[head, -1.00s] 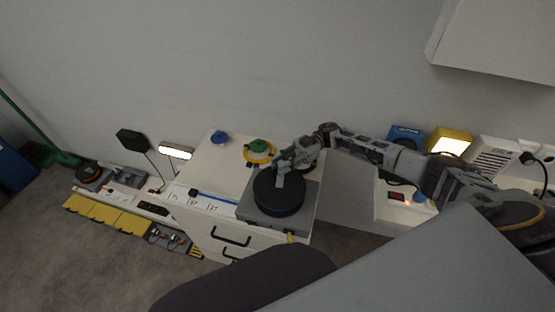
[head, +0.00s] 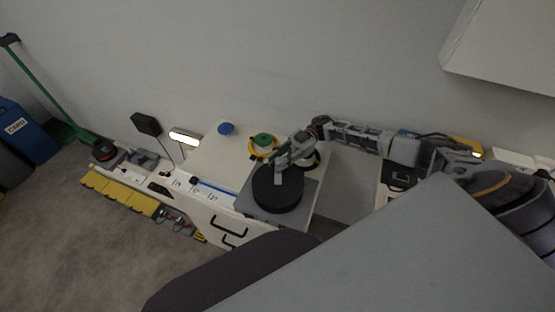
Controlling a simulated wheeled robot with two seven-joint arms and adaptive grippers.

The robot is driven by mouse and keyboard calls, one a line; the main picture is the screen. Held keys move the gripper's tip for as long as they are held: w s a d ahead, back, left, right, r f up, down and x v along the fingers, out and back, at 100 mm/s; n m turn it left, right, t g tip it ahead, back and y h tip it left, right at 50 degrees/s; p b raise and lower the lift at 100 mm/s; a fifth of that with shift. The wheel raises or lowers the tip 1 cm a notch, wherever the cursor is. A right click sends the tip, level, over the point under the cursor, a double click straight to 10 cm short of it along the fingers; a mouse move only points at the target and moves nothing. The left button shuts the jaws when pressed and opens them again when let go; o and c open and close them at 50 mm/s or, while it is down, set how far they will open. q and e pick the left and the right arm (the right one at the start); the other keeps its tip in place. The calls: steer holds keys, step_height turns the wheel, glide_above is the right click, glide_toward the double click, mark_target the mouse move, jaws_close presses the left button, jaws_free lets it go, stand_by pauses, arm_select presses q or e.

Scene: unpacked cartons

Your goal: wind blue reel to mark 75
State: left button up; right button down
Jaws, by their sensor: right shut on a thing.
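A large dark round reel (head: 277,196) lies flat on a grey base plate (head: 307,190) at the front right of the white cabinet top. A blue strip (head: 218,190) runs across the cabinet top toward it, past small white number labels (head: 194,188) too small to read surely. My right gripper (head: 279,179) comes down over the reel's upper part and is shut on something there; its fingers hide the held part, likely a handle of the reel. A small blue spool (head: 226,128) stands at the cabinet's back left. My left gripper is not in view.
A green and yellow spool (head: 263,142) stands behind the reel, and a pale-topped spool (head: 312,160) is partly hidden behind my right gripper. A lit lamp (head: 185,137) is left of the cabinet. Floor in front is clear.

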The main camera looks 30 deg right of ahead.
steer(key=c, duration=1.3)
jaws_free()
steer(key=shift+r, duration=0.8)
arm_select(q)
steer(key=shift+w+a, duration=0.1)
arm_select(e)
steer(key=shift+r, duration=4.2)
